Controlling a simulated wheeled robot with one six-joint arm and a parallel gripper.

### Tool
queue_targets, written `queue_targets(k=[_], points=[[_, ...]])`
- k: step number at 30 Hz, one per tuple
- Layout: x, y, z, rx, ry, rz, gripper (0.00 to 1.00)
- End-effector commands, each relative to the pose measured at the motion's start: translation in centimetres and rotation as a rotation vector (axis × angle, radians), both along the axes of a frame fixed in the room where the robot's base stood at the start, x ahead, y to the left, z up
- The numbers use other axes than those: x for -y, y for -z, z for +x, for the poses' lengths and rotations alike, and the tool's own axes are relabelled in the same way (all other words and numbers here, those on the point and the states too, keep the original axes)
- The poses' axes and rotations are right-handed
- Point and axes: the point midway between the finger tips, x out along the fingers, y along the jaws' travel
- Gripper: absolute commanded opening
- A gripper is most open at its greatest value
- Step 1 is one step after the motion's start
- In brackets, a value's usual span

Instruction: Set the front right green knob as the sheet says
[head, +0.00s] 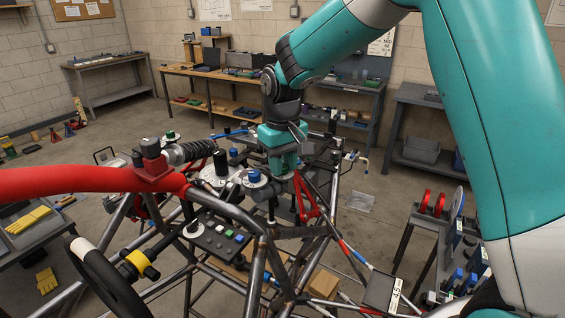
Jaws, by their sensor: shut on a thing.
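My gripper (284,163) points down over the middle of the tube chassis (262,240), just right of a blue-topped knob (254,177). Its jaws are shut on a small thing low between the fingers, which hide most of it. It sits where a knob would be, but I cannot make out its color or setting. Another green knob (170,135) stands on a dark mount farther left, clear of the gripper. A white sheet with dark lettering (382,43) hangs on the back wall, partly behind my arm. Its lettering is too small to read fully.
A red tube (90,182) and a coil shock (188,152) cross the left side. A rack with discs (452,235) stands at right. Benches line the back wall.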

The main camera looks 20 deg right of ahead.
Motion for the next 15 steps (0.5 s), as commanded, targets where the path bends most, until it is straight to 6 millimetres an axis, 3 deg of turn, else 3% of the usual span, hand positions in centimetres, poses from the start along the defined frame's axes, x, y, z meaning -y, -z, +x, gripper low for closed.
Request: queue_targets(k=[8,15], points=[[0.01,-0.05,0.02,0.0,0.052,0.0,0.03],[0.01,-0.05,0.05,0.001,0.202,0.0,0.03]])
